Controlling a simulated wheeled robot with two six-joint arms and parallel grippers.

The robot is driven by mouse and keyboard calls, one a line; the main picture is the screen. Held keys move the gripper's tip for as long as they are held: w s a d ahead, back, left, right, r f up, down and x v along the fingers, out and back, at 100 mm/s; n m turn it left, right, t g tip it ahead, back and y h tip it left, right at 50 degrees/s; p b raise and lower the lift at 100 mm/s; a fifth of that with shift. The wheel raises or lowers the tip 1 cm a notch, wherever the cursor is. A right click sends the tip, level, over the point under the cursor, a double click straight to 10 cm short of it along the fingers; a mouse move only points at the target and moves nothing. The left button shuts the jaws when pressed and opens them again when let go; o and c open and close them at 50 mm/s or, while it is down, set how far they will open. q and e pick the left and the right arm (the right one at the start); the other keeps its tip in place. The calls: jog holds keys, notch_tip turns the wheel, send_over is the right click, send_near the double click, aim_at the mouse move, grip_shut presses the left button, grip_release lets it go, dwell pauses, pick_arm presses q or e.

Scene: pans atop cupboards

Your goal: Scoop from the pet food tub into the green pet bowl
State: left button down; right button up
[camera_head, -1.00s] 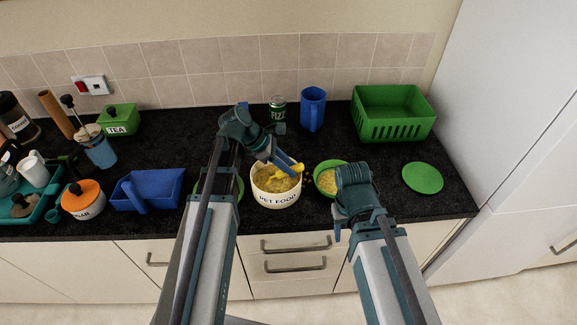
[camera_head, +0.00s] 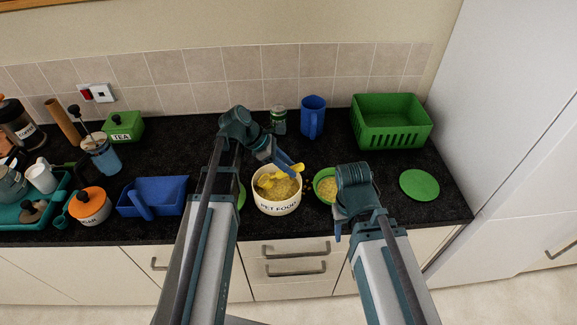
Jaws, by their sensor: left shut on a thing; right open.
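The white pet food tub (camera_head: 277,207) stands near the counter's front edge, filled with yellow pellets. My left gripper (camera_head: 291,170) is shut on a yellow scoop (camera_head: 267,181), whose head is low in the tub at the left of the pellets. Whether the scoop holds food is too small to tell. The green pet bowl (camera_head: 318,178) stands right of the tub with yellow pellets in it. My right gripper (camera_head: 338,226) is open at the bowl's front right; its arm hides part of the bowl, and I cannot tell whether it touches the rim.
A green disc (camera_head: 419,184) lies at right. A blue scoop-like bin (camera_head: 160,193) and an orange-lidded sugar jar (camera_head: 90,206) are at left.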

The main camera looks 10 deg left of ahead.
aim_at(303, 164)
pick_arm(q)
jog(key=shift+d+r+p, duration=0.1)
jog(key=shift+r+p, duration=2.1)
jog(key=shift+r, duration=0.2)
jog(key=shift+w+d+f+y+p, duration=0.2)
jog(key=shift+d+f+y+p, duration=0.1)
jog(key=shift+d+y+p, duration=0.4)
jog(key=shift+w+d+f+g+y, duration=0.15)
jog(key=shift+d+f+g+y, duration=0.4)
jog(key=shift+y, duration=0.45)
jog(key=shift+w+d+f+y+p, duration=0.1)
jog(key=shift+d+f+y+p, duration=0.1)
jog(key=shift+d+y, duration=0.25)
jog(key=shift+w+d+f+y+p, duration=0.15)
jog(key=shift+d+y, duration=0.15)
jog(key=shift+y, duration=0.25)
jog(key=shift+d+f+y, duration=0.15)
jog(key=shift+d+y, duration=0.2)
jog(key=shift+y, duration=0.25)
jog(key=shift+d, duration=0.1)
